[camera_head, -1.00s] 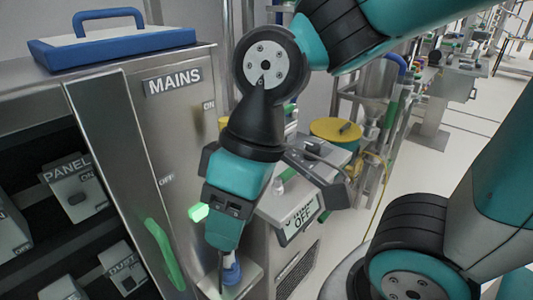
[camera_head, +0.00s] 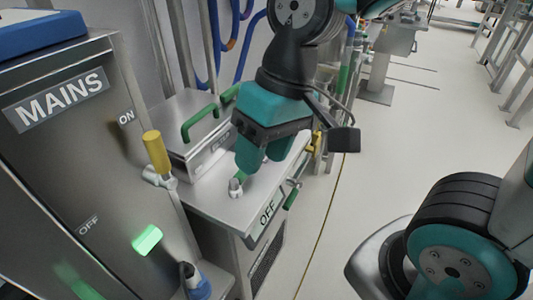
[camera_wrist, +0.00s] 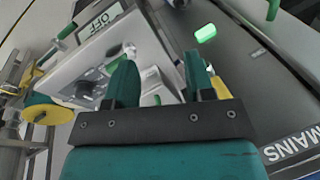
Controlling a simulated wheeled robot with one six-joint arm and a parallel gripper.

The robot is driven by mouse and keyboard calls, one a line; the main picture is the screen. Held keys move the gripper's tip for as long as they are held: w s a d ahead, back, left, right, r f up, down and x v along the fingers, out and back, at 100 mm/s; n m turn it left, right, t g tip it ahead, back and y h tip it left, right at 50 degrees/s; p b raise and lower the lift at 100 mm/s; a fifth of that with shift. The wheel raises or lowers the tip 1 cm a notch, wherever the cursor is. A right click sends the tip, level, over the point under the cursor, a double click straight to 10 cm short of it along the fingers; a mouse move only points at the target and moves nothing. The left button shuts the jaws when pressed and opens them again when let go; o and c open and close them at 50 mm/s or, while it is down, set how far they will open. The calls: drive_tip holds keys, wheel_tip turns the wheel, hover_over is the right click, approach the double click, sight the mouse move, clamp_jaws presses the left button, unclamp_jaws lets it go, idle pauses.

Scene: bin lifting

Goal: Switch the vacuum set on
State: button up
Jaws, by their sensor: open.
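The vacuum set appears to be the low grey cabinet (camera_head: 215,200) right of the mains cabinet; its front sign (camera_head: 268,212) reads OFF. A small grey switch or knob with a green part (camera_head: 236,186) stands on its top. My gripper (camera_head: 262,165) is above this top, pointing down, close to the knob in the picture; I cannot tell whether they touch. In the wrist view my gripper (camera_wrist: 162,78) has its two teal fingers apart with nothing held between them. The OFF sign (camera_wrist: 100,22) and a dark round dial (camera_wrist: 92,80) lie beyond the left finger.
The mains cabinet (camera_head: 60,190) stands at left, with a yellow-handled lever (camera_head: 157,152) near its ON mark and a lit green lamp (camera_head: 147,240). A metal box with green handles (camera_head: 200,125) stands behind the knob. Open floor (camera_head: 345,200) lies to the right.

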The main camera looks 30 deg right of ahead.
drive_tip(key=w+d+m+h+p, duration=0.2)
drive_tip(key=w+m+p, duration=0.1)
drive_tip(key=w+m, duration=0.5)
drive_tip(key=m+h+p, duration=0.1)
drive_tip(key=m+p, duration=0.1)
drive_tip(key=m, duration=0.5)
hover_over(243, 177)
drive_tip(key=w+d, duration=0.2)
drive_tip(key=w, duration=0.1)
wheel_tip(243, 177, down, 2)
drive_tip(key=f, duration=0.8)
drive_tip(key=f+p, duration=0.1)
drive_tip(key=f, duration=0.6)
drive_tip(key=shift+s+f, duration=0.2)
drive_tip(key=shift+f, duration=0.95)
drive_tip(key=shift+c, duration=0.5)
clamp_jaws()
